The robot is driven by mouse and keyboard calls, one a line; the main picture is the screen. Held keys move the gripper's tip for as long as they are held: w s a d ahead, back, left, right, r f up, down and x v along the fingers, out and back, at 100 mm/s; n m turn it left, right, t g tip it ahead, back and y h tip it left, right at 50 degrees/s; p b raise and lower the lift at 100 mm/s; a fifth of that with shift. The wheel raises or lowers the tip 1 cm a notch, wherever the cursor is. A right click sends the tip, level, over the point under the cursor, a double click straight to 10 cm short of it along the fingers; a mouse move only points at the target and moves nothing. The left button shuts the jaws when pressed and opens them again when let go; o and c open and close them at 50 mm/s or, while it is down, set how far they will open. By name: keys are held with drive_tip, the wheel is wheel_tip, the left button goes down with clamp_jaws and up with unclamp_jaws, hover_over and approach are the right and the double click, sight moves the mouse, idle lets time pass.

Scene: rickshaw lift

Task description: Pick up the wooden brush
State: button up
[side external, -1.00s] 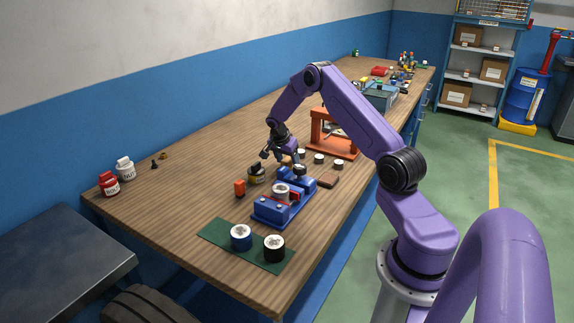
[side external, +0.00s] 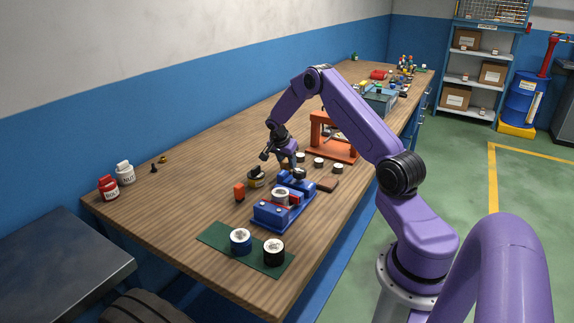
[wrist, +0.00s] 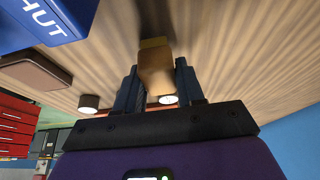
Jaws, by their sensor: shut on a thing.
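The wooden brush (wrist: 155,82) shows in the wrist view as a tan wooden piece with a yellowish end, upright in the picture between the two dark blue fingers. My gripper (wrist: 157,72) is shut on it, with a finger on each side. Beyond its far end is a dark blurred patch; I cannot tell whether that is bristles or shadow. In the side view my gripper (side external: 278,157) is low over the bench, behind the blue fixture (side external: 268,213). The brush is too small and too hidden there to make out clearly.
The bench's left part (side external: 190,195) is mostly clear.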

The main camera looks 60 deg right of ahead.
sight(333, 181)
drive_tip(key=s+a+r, duration=0.2)
drive_tip(key=s+r, duration=0.1)
drive_tip(key=s+a+r, duration=0.2)
drive_tip(key=s+r, duration=0.1)
drive_tip(key=r, duration=0.1)
drive_tip(key=s+a+r, duration=0.3)
drive_tip(key=s+r, duration=0.1)
drive_tip(key=shift+r, duration=0.1)
drive_tip(key=shift+s+a+r, duration=0.4)
drive_tip(key=shift+s+a, duration=0.2)
drive_tip(key=shift+s, duration=0.1)
drive_tip(key=shift+o, duration=1.1)
drive_tip(key=shift+d, duration=0.15)
drive_tip(key=shift+c, duration=0.5)
drive_tip(key=shift+s+d+f+m+g+y, duration=0.2)
drive_tip(key=shift+s+d+f+m+g, duration=0.35)
drive_tip(key=shift+s+d+f+m, duration=0.65)
drive_tip(key=shift+s+d+f+m+g+y, duration=0.2)
drive_tip(key=shift+s+d+f+m+g, duration=0.35)
drive_tip(key=shift+d+f+m, duration=1.2)
drive_tip(key=shift+s+d+f+m+g+y, duration=0.2)
drive_tip(key=shift+s+d+f+m+g, duration=0.55)
drive_tip(key=shift+f+m, duration=1.15)
drive_tip(key=shift+s+d+f+n+t, duration=0.1)
drive_tip(key=shift+f+n+t, duration=0.1)
drive_tip(key=shift+f, duration=0.25)
drive_tip(key=shift+s+d+f+n+t, duration=0.1)
drive_tip(key=shift+f+n, duration=0.05)
drive_tip(key=shift+f, duration=0.3)
